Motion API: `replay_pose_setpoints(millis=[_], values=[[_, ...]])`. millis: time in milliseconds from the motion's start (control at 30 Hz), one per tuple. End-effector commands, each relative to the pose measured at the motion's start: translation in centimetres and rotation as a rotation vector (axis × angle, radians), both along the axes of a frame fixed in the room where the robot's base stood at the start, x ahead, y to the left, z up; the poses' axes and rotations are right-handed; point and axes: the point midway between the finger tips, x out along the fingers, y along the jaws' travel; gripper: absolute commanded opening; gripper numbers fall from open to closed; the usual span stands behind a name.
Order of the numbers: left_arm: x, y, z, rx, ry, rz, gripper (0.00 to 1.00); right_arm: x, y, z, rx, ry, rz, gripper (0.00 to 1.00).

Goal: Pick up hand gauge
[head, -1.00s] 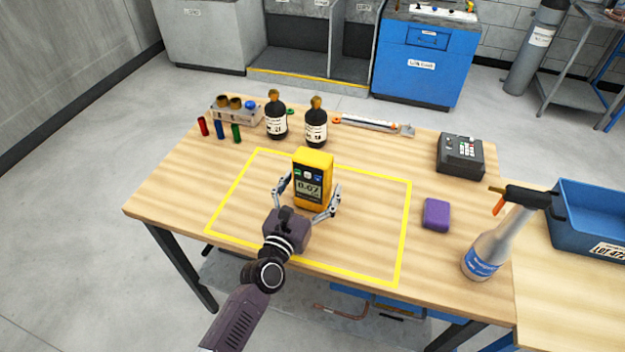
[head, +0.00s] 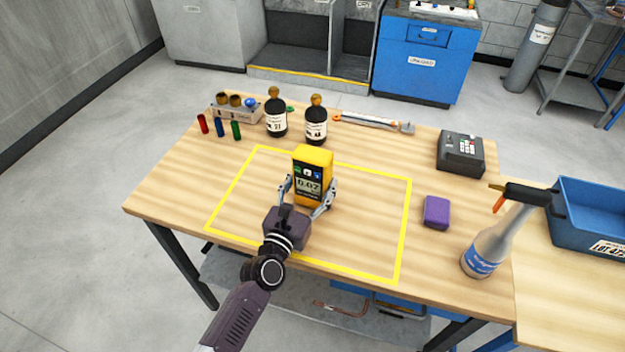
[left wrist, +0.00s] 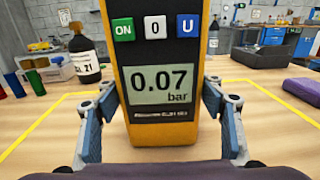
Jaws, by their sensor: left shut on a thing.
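The hand gauge (head: 313,176) is a yellow and black box with a screen reading 0.07. It stands upright inside the yellow taped rectangle on the wooden table. My left gripper (head: 309,199) is shut on the lower part of the gauge, one finger on each side. In the left wrist view the gauge (left wrist: 160,60) fills the middle, with "0.07 bar" and ON, 0 and U buttons showing, and my left gripper (left wrist: 165,115) has its fingers against its sides. I cannot tell whether its base is clear of the table. My right gripper is not in view.
Two dark bottles (head: 316,122) stand behind the gauge, with small coloured tubes (head: 220,128) and a rack to the left. A purple block (head: 436,212), a spray bottle (head: 485,252) and a dark keypad device (head: 460,153) are to the right. The taped area around the gauge is clear.

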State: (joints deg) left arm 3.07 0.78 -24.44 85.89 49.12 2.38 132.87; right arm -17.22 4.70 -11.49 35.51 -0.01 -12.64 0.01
Motion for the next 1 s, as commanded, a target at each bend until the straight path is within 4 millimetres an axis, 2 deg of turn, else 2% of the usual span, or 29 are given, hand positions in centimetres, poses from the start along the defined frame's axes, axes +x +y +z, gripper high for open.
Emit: replay_pose_setpoints(millis=[267,433,1000], values=[[0.1,0.0,1.7,-0.003,-0.003,0.001,0.24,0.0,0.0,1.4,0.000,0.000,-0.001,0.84],[0.1,0.0,3.8,-0.002,-0.004,0.001,0.24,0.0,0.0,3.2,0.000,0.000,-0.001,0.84],[0.1,0.0,14.0,-0.003,-0.003,0.001,0.24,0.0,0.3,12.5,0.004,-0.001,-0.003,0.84]])
